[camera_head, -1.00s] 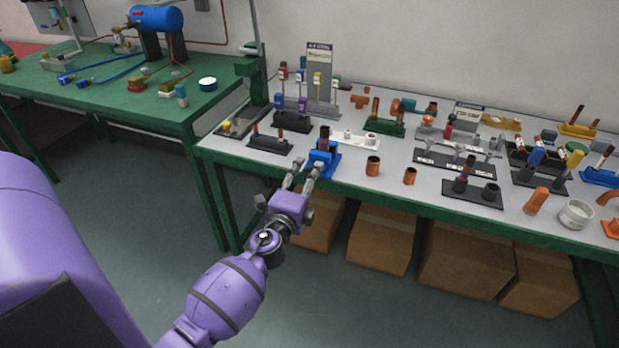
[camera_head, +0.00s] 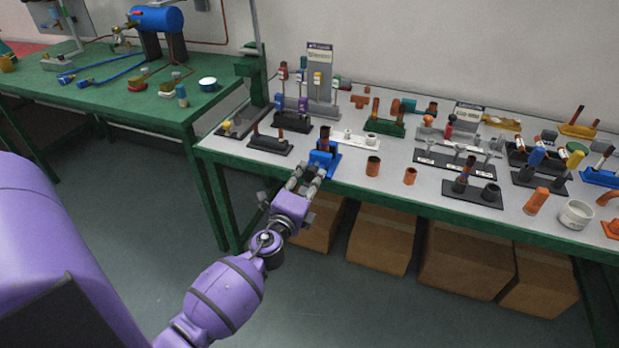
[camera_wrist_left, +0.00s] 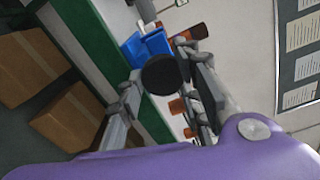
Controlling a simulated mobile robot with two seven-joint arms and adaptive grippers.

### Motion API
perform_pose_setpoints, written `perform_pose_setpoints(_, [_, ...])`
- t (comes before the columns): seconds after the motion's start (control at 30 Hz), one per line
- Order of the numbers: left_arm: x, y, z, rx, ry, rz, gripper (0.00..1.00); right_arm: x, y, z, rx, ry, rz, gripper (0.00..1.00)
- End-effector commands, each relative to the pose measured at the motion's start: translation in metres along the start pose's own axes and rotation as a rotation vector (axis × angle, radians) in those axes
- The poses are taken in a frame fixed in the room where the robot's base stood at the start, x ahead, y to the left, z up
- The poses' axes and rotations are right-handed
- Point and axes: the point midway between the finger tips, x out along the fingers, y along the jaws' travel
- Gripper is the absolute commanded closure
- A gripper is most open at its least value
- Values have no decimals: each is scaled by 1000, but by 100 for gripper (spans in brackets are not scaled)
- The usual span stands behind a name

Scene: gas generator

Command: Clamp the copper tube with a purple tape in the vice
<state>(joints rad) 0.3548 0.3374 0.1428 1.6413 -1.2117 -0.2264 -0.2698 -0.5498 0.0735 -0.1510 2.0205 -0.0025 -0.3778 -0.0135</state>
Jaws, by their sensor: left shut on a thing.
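The blue vice (camera_head: 325,160) stands at the table's front edge. A dark brown tube (camera_head: 325,136) stands upright at it; I cannot make out a purple tape on it, nor how firmly it sits. In the left wrist view the blue vice (camera_wrist_left: 148,47) lies behind a dark round knob (camera_wrist_left: 161,75), which seems to be the vice's front handle. My left gripper (camera_head: 305,178) is at the front of the vice, with its fingers (camera_wrist_left: 163,80) on either side of the knob and shut on it. My right gripper is out of view.
Two short copper pieces (camera_head: 373,167) stand to the right of the vice. A black stand (camera_head: 268,144) is to its left, and a white rack (camera_head: 355,140) behind it. Cardboard boxes (camera_head: 381,238) sit under the table (camera_head: 440,203). The floor in front is clear.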

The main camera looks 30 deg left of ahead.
Motion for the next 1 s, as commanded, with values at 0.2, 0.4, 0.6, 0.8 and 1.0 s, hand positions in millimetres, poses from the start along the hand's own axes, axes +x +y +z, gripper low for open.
perform_pose_setpoints(0.2, [3,-9,1,18,-1,-15,93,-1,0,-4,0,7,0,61])
perform_pose_setpoints(0.4, [3,-10,1,16,-1,-17,93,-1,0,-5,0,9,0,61])
perform_pose_setpoints(0.6, [4,-12,2,186,-3,-19,93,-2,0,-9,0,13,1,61])
perform_pose_setpoints(0.8, [4,-12,1,264,-3,-19,93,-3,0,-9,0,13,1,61])
perform_pose_setpoints(1.0, [4,-12,1,262,-3,-19,93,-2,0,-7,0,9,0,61])
